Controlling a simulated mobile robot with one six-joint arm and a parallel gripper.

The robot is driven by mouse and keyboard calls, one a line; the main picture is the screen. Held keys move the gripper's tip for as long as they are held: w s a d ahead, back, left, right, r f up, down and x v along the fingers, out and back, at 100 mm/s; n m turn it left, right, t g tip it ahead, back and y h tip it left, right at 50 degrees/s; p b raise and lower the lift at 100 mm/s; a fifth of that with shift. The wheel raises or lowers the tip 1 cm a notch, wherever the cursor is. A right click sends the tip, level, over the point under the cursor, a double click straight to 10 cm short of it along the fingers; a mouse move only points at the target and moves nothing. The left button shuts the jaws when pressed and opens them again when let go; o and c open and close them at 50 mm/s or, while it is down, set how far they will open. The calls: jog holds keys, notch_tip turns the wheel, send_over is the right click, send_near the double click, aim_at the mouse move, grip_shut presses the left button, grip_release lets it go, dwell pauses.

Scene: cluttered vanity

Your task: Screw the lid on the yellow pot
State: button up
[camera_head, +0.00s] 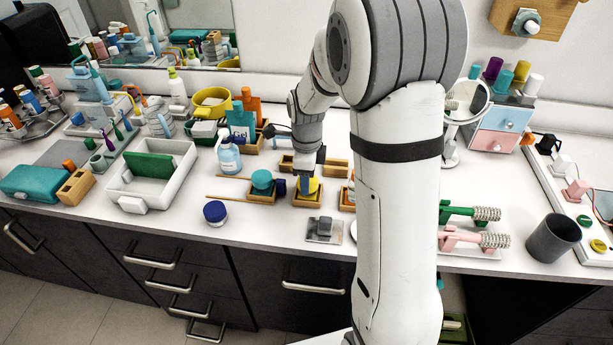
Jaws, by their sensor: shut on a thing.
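A yellow round piece (313,186), which looks like the lid of the yellow pot, sits in a small wooden tray (307,201) near the front of the counter. My gripper (306,184) points down over it from above, with its fingers shut on the yellow piece. The fingers cover much of it. I cannot tell where the lid ends and the pot begins, nor whether the lid is seated level.
A teal-topped pot (262,180) stands in a wooden tray just left. A dark blue jar (215,212) is at the front left, and a clear blue bottle (229,157) behind.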

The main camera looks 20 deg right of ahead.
dwell(0.3)
jog(key=m, duration=0.4)
jog(key=shift+m, duration=0.3)
jog(key=o, duration=1.1)
jog(key=shift+o, duration=0.8)
jog(key=o, duration=0.4)
jog(key=shift+c, duration=0.2)
jog(key=shift+w, duration=0.1)
jog(key=shift+r+p, duration=2.4)
jog(key=shift+r, duration=1.1)
